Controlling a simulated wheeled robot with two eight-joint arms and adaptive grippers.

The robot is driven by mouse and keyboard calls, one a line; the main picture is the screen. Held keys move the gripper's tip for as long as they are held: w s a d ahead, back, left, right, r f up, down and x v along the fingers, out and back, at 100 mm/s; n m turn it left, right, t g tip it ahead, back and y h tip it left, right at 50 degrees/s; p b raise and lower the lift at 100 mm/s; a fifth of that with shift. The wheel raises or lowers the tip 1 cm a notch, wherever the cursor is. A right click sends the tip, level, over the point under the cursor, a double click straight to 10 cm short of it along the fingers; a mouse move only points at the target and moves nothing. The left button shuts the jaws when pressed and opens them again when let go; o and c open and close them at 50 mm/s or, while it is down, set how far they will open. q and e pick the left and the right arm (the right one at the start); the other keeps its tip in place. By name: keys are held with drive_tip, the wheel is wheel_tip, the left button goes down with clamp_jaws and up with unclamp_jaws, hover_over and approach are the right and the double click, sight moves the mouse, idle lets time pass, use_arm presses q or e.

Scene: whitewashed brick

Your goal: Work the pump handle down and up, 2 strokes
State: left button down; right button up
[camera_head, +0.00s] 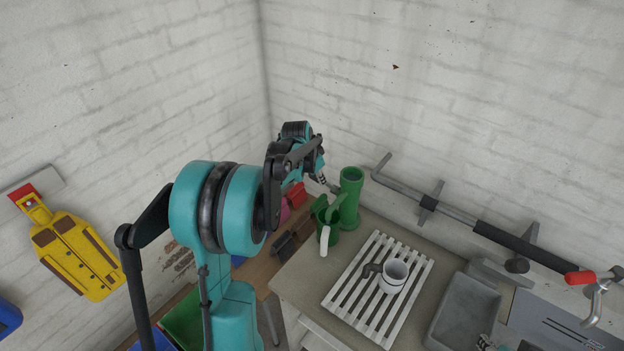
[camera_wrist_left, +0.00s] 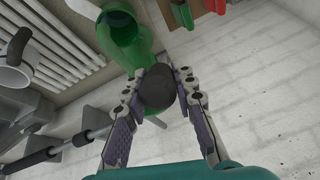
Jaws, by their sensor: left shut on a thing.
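A green upright cylinder (camera_head: 350,197), seemingly the pump body, stands at the back left corner of the counter by the wall. A smaller green piece with a pale lower end (camera_head: 326,222) is beside it; I cannot tell if the two are joined. My left gripper (camera_head: 320,178) is above and just left of the cylinder. In the left wrist view its fingers close around a dark rounded grip (camera_wrist_left: 158,88), seemingly the pump handle's end, with the green body (camera_wrist_left: 120,38) behind. The handle's rod is mostly hidden. A sliver at the head view's bottom edge may be my right gripper (camera_head: 487,343).
A white slatted rack (camera_head: 345,302) carries a white mug (camera_head: 394,272). A grey basin (camera_head: 462,310) is to its right. A grey wall bar with a dark sleeve (camera_head: 528,247) and a red-handled fitting (camera_head: 580,277) are along the right wall.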

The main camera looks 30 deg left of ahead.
use_arm(q)
drive_tip(key=shift+s+f, duration=0.1)
idle(0.3)
drive_tip(key=c, duration=1.2)
unclamp_jaws()
drive_tip(key=shift+o, duration=0.2)
drive_tip(key=v, duration=1.2)
drive_tip(key=s+d+f+n+t+b, duration=0.1)
drive_tip(key=s+d+f+b, duration=0.9)
drive_tip(key=f, duration=0.3)
drive_tip(key=s+d+f+n+t+b, duration=0.1)
drive_tip(key=s+d+f+n+b, duration=0.1)
drive_tip(key=s+d+f+b, duration=0.8)
wheel_tip(320, 180, down, 3)
drive_tip(key=shift+s+d+f+n, duration=0.1)
drive_tip(key=shift+s+d+n, duration=0.2)
drive_tip(key=shift+s+d, duration=0.45)
